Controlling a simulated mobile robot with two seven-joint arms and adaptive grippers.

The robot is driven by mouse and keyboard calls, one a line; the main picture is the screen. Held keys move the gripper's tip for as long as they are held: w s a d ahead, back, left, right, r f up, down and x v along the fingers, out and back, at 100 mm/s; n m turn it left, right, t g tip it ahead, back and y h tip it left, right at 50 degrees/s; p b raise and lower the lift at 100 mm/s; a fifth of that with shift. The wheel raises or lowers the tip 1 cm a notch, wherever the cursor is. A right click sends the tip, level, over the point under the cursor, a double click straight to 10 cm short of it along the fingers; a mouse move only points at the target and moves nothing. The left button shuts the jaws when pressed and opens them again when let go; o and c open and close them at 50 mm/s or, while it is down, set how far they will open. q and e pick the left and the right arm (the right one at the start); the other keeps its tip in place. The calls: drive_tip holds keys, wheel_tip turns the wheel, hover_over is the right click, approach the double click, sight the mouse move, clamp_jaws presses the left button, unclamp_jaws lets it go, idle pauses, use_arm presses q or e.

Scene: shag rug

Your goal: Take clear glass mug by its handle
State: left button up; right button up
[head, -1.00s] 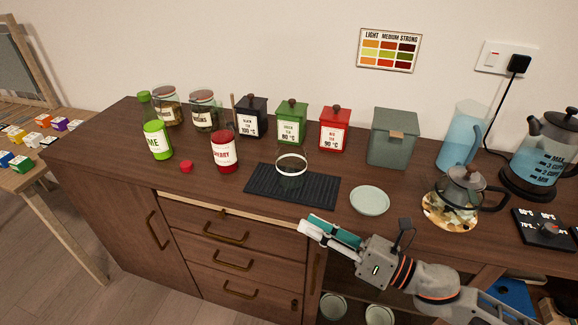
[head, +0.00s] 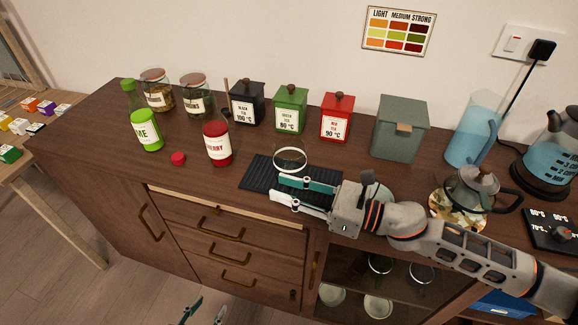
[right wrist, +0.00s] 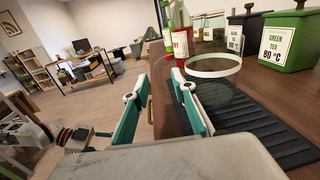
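The clear glass mug (head: 290,156) stands upright on the black ribbed mat (head: 258,174). Its pale rim shows best, and I cannot make out its handle. In the right wrist view the mug (right wrist: 213,68) stands just beyond the right-hand finger, not between the fingers. My right gripper (head: 276,188) is open and empty at the front of the mat, close to the mug. Both its teal-padded fingers show apart in the right wrist view (right wrist: 163,95). My left gripper (head: 205,311) is low in front of the drawers, with its fingers apart and empty.
The red cherry bottle (head: 218,144) and green lime bottle (head: 146,128) stand left of the mat. Black, green (head: 290,110) and red (head: 336,118) tea tins stand behind the mug. A glass teapot (head: 470,188) stands right, near my right arm.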

drive_tip(key=shift+w+a, duration=0.2)
drive_tip(key=shift+a, duration=0.3)
clamp_jaws()
drive_tip(key=shift+r, duration=0.2)
